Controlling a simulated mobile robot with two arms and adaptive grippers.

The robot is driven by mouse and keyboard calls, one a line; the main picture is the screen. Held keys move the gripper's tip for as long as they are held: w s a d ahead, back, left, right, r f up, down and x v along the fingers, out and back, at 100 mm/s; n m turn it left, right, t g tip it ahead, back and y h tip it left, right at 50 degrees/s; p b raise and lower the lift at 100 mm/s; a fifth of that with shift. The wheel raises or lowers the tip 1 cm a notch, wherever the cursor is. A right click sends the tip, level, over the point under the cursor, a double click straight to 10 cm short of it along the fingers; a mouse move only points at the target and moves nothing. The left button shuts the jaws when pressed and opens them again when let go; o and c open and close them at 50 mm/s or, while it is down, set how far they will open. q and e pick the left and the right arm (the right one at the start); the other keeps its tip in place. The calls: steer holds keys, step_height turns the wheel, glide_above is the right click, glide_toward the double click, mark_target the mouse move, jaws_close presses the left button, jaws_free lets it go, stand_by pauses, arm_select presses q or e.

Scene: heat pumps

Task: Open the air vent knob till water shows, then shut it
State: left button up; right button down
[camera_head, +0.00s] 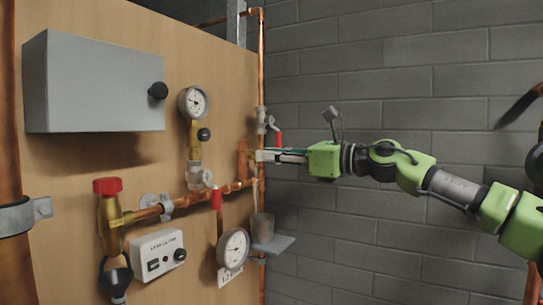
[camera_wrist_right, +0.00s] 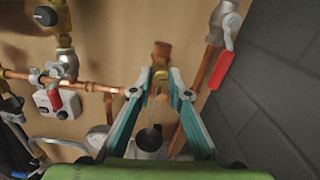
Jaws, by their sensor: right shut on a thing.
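My right gripper (camera_head: 262,156) reaches in from the right to the panel's right edge. In the right wrist view its two fingertips (camera_wrist_right: 160,78) are closed on the small air vent knob (camera_wrist_right: 159,72), which they mostly hide. The knob sits at the front of a short copper fitting (camera_wrist_right: 162,51); this fitting also shows in the head view (camera_head: 243,160). A thin pale streak, looking like water (camera_head: 254,192), runs down below the fingertips. A grey cup (camera_head: 262,227) stands under it on a small shelf, with its dark opening in the wrist view (camera_wrist_right: 148,139). My left gripper is out of view.
A red-handled valve (camera_head: 278,139) is close beside the gripper on the vertical pipe. A pressure gauge (camera_head: 194,102), another gauge (camera_head: 234,247), a red lever (camera_head: 216,198) and a grey box (camera_head: 95,82) are on the wooden panel. The brick wall at right is bare.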

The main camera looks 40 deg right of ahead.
steer(key=shift+m, duration=0.3)
steer(key=shift+d+f+m+p, duration=0.1)
steer(key=shift+m+p, duration=0.75)
steer(key=shift+m, duration=4.35)
steer(key=shift+d+m+p, duration=0.1)
steer(key=shift+m+p, duration=0.7)
steer(key=shift+m, duration=4.4)
steer(key=c, duration=1.9)
jaws_free()
